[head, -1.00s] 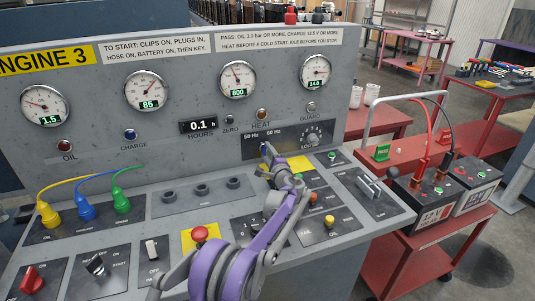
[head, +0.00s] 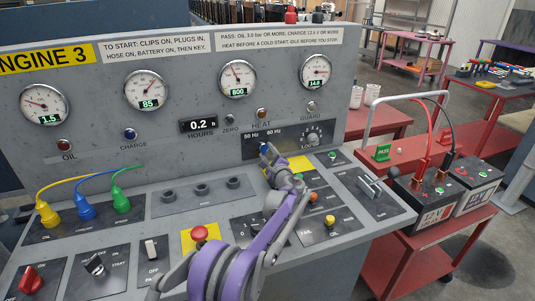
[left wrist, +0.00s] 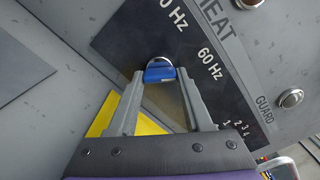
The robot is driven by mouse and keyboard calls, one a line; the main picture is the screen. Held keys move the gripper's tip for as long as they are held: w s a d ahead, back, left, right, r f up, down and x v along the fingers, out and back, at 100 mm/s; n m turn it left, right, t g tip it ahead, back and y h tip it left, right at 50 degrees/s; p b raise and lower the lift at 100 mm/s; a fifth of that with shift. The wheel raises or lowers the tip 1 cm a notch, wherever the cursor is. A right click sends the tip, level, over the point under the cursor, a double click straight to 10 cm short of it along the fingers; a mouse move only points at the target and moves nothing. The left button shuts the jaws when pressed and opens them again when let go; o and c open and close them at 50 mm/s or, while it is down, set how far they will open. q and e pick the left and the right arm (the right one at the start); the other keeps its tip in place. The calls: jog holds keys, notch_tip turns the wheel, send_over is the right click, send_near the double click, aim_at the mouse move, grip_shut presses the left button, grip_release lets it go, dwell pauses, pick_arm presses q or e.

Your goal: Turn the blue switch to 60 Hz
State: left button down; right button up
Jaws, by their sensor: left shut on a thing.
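The blue switch (left wrist: 159,70) sits on the dark panel below the labels in the left wrist view, near the "60 Hz" label (left wrist: 210,62). The "50 Hz" label (head: 250,135) is to the left of it in the head view. My left gripper (head: 267,153) reaches up to the switch; in the left wrist view its fingertips (left wrist: 160,76) are on either side of the blue switch, shut on it. The gripper hides most of the switch in the head view, and I cannot tell exactly which way it points. My right gripper is not in view.
A grey knob (head: 312,140) is right of the labels. The red mushroom button (head: 200,233), toggles and coloured plugs (head: 86,210) fill the sloping console. Gauges line the upright panel. A red cart (head: 425,245) with batteries stands at the right.

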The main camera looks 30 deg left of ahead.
pick_arm(q)
jog(key=shift+c, duration=1.6)
grip_release()
jog(key=v, duration=1.1)
jog(key=shift+w, duration=0.1)
